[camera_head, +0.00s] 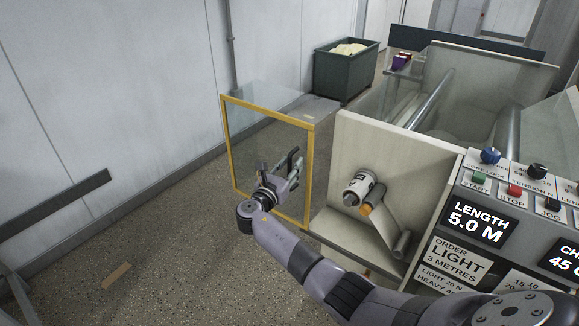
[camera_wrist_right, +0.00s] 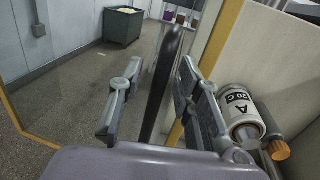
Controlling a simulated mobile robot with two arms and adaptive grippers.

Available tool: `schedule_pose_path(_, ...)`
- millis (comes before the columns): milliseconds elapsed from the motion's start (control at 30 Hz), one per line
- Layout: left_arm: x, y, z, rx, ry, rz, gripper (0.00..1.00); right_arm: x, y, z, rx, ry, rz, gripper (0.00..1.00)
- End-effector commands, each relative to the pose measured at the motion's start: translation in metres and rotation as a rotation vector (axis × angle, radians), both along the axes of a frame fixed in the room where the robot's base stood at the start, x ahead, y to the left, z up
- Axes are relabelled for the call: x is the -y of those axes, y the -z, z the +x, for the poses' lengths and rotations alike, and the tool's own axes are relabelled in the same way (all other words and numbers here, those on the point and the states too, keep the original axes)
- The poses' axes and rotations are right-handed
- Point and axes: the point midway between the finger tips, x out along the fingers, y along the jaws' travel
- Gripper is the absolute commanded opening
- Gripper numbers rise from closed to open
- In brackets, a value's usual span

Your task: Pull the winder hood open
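The winder hood (camera_head: 268,113) is a clear panel in a yellow frame. It stands out to the left of the pale winder housing (camera_head: 385,140), and the roll inside is exposed. In the right wrist view its yellow frame (camera_wrist_right: 222,40) runs beside the right finger. A dark upright handle bar (camera_wrist_right: 162,85) stands between the fingers of my right gripper (camera_wrist_right: 160,100). The fingers are apart, with visible space beside the bar. In the head view my right gripper (camera_head: 285,178) is at the hood's handle side. My left gripper is not in view.
A white roll labelled A 20 C (camera_wrist_right: 240,112) and an orange-ended roller (camera_wrist_right: 278,150) sit right of the gripper. The control panel (camera_head: 480,225) stands at the right. A dark green bin (camera_head: 343,75) is at the back. The floor left of the hood is mostly clear.

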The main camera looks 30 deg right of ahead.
Motion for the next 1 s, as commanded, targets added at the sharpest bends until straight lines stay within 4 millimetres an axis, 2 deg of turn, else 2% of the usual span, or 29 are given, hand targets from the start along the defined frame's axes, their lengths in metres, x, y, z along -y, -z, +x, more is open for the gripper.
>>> schedule_pose_path(167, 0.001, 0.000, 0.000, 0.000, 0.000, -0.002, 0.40, -0.017, 0.001, -0.010, 0.000, -0.004, 0.002, 0.32)
schedule_pose_path(400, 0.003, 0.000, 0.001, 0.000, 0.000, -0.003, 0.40, -0.060, 0.001, -0.039, 0.000, -0.004, 0.004, 0.32)
schedule_pose_path(600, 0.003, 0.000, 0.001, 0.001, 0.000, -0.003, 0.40, -0.088, 0.001, -0.058, 0.000, -0.002, 0.002, 0.32)
schedule_pose_path(767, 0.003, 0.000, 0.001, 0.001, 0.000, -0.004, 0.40, -0.098, 0.000, -0.065, -0.001, -0.001, 0.001, 0.32)
schedule_pose_path(1000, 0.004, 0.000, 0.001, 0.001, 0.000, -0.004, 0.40, -0.100, 0.000, -0.066, 0.000, -0.001, 0.000, 0.32)
